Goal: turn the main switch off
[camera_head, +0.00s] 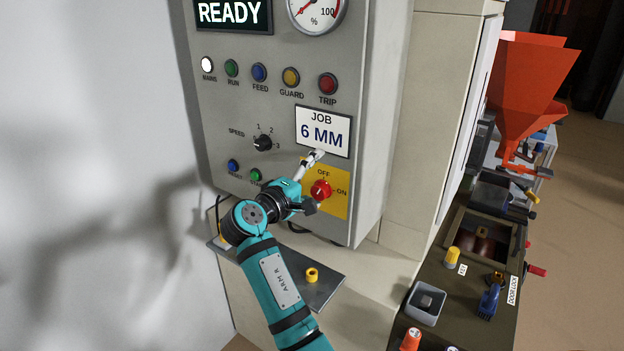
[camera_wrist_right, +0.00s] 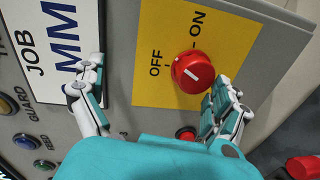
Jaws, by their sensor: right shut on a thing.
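The main switch (camera_head: 320,190) is a red round knob on a yellow plate (camera_head: 337,208) marked OFF above and ON to the right. It also shows in the right wrist view (camera_wrist_right: 188,74), with a short white line on its face; I cannot tell clearly which mark the line points to. In the right wrist view one finger lies close against the knob's lower right side. The other finger stands apart, by the job sign. My left gripper is not in view.
The job sign (camera_head: 323,131) reading 6 MM sits just above the switch. A black speed dial (camera_head: 263,143) and small lamps (camera_head: 290,77) are to the left. A metal shelf (camera_head: 327,285) juts out below. An orange hopper (camera_head: 527,75) and a cluttered bench stand right.

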